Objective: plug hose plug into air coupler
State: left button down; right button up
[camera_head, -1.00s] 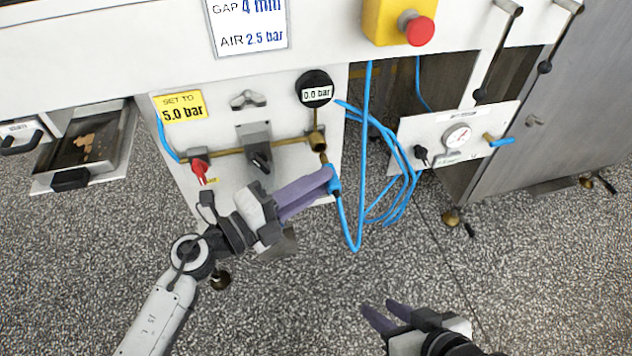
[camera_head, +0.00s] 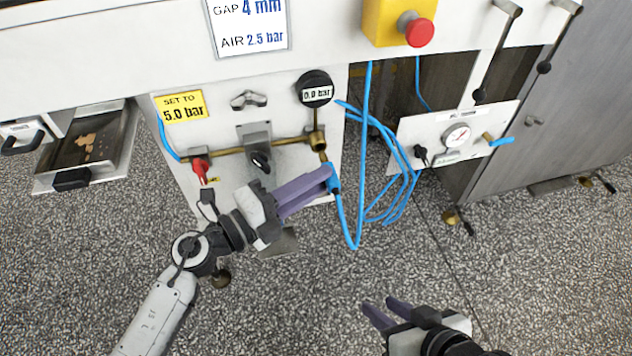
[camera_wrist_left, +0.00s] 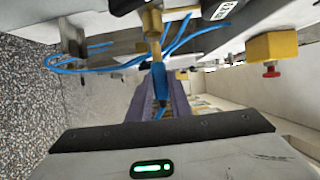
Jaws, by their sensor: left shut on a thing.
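The blue hose plug (camera_head: 332,179) is between the fingers of my left gripper (camera_head: 326,177), at the lower right of the white panel. The gripper is shut on it, and a blue hose hangs from it in a loop. The brass air coupler (camera_head: 323,157) is just above the plug. In the left wrist view the blue plug (camera_wrist_left: 159,76) lines up with the brass coupler (camera_wrist_left: 154,45) and appears to meet it; I cannot tell whether it is seated. My right gripper (camera_head: 385,312) is open and empty over the floor, lower right.
The panel has a brass pipe (camera_head: 230,148), a red valve handle (camera_head: 200,168), a black knob (camera_head: 260,161) and a gauge (camera_head: 317,90) reading 0.0 bar. Coiled blue hose (camera_head: 404,190) hangs to the right, beside a second gauge panel (camera_head: 475,120). Floor below is clear.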

pick_arm(q)
jog(key=shift+w+a, duration=0.2)
jog(key=shift+w, duration=0.45)
jog(key=shift+w+a, duration=0.25)
jog(key=shift+w, duration=0.45)
jog(key=shift+w+a, duration=0.2)
jog(key=shift+w, duration=0.45)
jog(key=shift+r, duration=0.1)
jog(key=shift+s+d+p, duration=0.3)
jog(key=shift+s+p, duration=0.1)
jog(key=shift+s, duration=0.5)
jog(key=shift+s+d+p, duration=0.3)
jog(key=shift+s+p, duration=0.05)
jog(key=shift+s, duration=0.55)
jog(key=shift+p, duration=0.55)
dwell(0.5)
jog(key=shift+w+a+b, duration=0.2)
jog(key=shift+w+a, duration=0.1)
jog(key=shift+w, duration=0.6)
jog(key=shift+w+a+b, duration=0.15)
jog(key=shift+w+a, duration=0.15)
jog(key=shift+w, duration=0.6)
jog(key=c, duration=1.5)
grip_release()
jog(key=shift+c, duration=0.2)
